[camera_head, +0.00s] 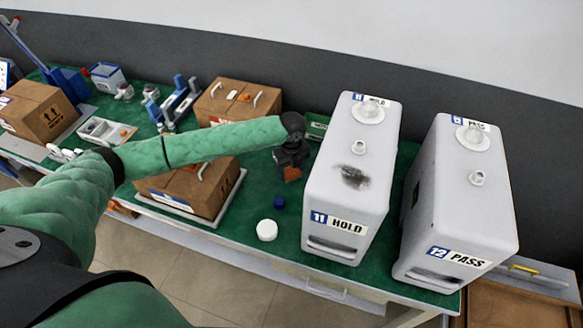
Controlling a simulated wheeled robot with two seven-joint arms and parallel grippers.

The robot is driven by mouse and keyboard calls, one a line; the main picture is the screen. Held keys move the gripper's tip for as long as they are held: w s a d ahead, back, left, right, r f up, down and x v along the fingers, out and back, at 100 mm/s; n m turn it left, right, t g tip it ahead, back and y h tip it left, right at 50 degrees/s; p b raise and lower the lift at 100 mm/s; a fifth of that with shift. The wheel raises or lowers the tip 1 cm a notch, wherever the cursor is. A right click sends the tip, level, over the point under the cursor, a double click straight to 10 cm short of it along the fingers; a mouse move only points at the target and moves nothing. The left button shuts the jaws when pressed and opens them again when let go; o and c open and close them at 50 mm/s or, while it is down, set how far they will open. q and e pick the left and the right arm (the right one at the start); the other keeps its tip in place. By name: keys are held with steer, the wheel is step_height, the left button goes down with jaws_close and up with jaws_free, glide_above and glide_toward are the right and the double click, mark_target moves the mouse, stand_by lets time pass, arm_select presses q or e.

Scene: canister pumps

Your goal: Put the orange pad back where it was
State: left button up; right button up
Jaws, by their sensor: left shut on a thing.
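The orange pad (291,174) is held in my left gripper (290,166), just left of the white canister marked 11 HOLD (335,200). The gripper is shut on the pad and points down over the green bench top (262,205). Only part of the pad shows below the dark jaws, and the fingertips are hard to make out. The canister has a dark stain on its top, beside a small white port. I cannot tell whether the pad touches the bench. My right gripper is not in view.
The white canister marked 12 PASS (460,200) stands to the right. Cardboard boxes (190,187) stand under and behind my left arm. Some green bench is clear around the caps.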

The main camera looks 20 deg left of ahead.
mark_target(292, 171)
arm_select(q)
steer(key=o, duration=1)
steer(key=shift+f, duration=0.1)
steer(key=shift+c, duration=0.2)
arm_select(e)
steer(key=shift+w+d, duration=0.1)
arm_select(q)
steer(key=shift+r, duration=0.25)
steer(key=shift+r+b, duration=0.35)
step_height(292, 171, up, 11)
steer(key=b, duration=0.4)
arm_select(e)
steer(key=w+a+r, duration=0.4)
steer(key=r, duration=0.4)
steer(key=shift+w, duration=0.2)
